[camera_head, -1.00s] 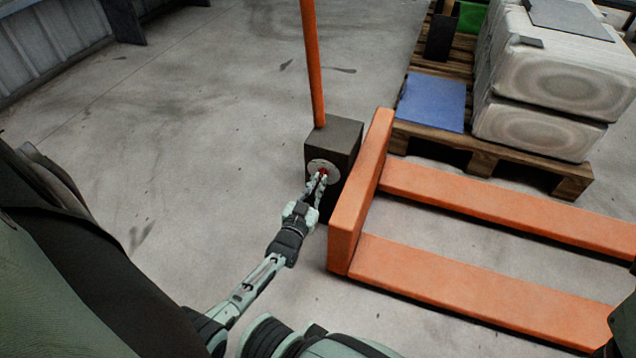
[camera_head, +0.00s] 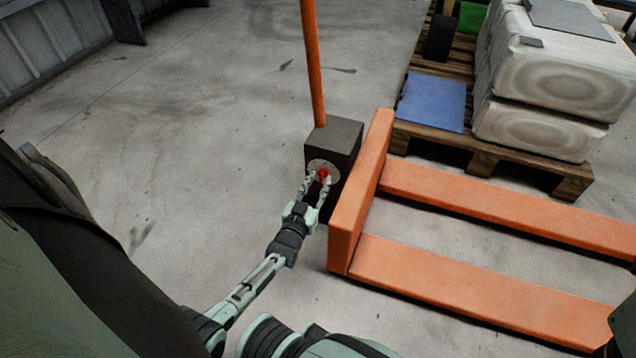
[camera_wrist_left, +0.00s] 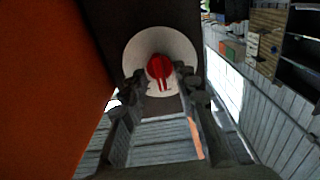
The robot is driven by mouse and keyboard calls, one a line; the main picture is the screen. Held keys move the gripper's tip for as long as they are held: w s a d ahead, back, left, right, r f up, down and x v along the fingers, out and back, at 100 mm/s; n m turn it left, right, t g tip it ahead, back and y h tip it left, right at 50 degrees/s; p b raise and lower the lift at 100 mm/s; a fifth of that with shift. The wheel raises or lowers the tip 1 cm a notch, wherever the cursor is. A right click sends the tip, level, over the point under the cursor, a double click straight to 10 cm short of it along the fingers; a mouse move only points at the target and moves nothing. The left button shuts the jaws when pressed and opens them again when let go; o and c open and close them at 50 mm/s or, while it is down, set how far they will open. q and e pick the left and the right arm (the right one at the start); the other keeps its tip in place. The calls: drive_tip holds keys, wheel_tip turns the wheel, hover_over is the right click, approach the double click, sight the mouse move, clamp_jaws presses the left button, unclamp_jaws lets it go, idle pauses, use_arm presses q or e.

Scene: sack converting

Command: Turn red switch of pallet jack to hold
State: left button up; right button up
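The pallet jack has an orange frame with two forks (camera_head: 470,290), a dark box (camera_head: 341,139) and an orange upright handle (camera_head: 313,65). On the box's side is a pale round dial with a red switch (camera_head: 324,174). In the left wrist view the red switch (camera_wrist_left: 160,70) sits at the middle of the pale disc (camera_wrist_left: 180,47), its narrow part pointing down. My left gripper (camera_head: 316,185) is open in front of the dial, its fingers spread to either side below the switch. No contact with the switch is clear. My right gripper is not in view.
A wooden pallet (camera_head: 480,150) with pale stacked sacks (camera_head: 560,75) and a blue sheet (camera_head: 432,102) stands behind the forks. The orange frame is close to the right of my left gripper. The concrete floor to the left is clear.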

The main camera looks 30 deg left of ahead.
use_arm(q)
drive_tip(key=v, duration=1.2)
idle(0.4)
